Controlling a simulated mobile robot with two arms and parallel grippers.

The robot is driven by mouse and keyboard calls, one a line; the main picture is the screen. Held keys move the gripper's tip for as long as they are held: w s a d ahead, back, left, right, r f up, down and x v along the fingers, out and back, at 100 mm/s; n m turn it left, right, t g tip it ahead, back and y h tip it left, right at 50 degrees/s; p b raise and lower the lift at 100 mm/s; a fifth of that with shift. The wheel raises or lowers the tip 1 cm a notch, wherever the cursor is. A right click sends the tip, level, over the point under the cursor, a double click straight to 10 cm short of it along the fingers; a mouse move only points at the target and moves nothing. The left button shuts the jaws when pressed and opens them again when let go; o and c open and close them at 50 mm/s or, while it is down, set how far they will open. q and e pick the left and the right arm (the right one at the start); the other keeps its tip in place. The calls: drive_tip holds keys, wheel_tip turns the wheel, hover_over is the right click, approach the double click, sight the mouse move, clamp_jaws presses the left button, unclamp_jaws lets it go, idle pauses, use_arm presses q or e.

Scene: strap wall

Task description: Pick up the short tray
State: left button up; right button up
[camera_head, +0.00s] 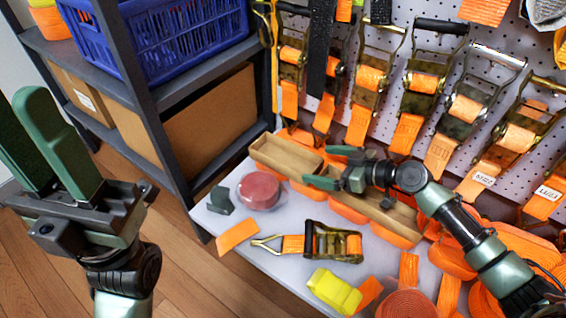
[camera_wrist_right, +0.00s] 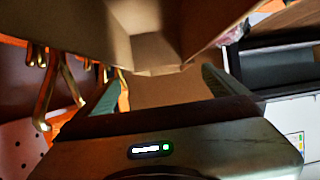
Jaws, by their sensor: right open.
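The short tray (camera_head: 286,157) is a brown open cardboard box on the white shelf, against the pegboard wall. My right gripper (camera_head: 325,167) is open at its right end, with fingers pointing left toward it. In the right wrist view, brown cardboard (camera_wrist_right: 160,62) fills the space ahead of and between the spread fingers of my right gripper (camera_wrist_right: 165,90). I cannot tell whether they touch it. A longer brown tray (camera_head: 375,210) lies to the right, partly under my right arm. My left gripper (camera_head: 30,95) is open and empty at the far left, away from the shelf.
Ratchet straps with orange webbing (camera_head: 410,95) hang above the trays. A dark rack with a blue crate (camera_head: 160,35) stands left.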

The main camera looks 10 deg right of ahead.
sight(301, 170)
drive_tip(key=b+x, duration=0.2)
drive_tip(key=x, duration=0.5)
drive_tip(key=shift+a+r, duration=0.1)
drive_tip(key=shift+a, duration=0.15)
drive_tip(key=shift+s, duration=0.1)
drive_tip(key=c, duration=1.4)
drive_tip(key=shift+o, duration=0.2)
drive_tip(key=shift+r, duration=0.1)
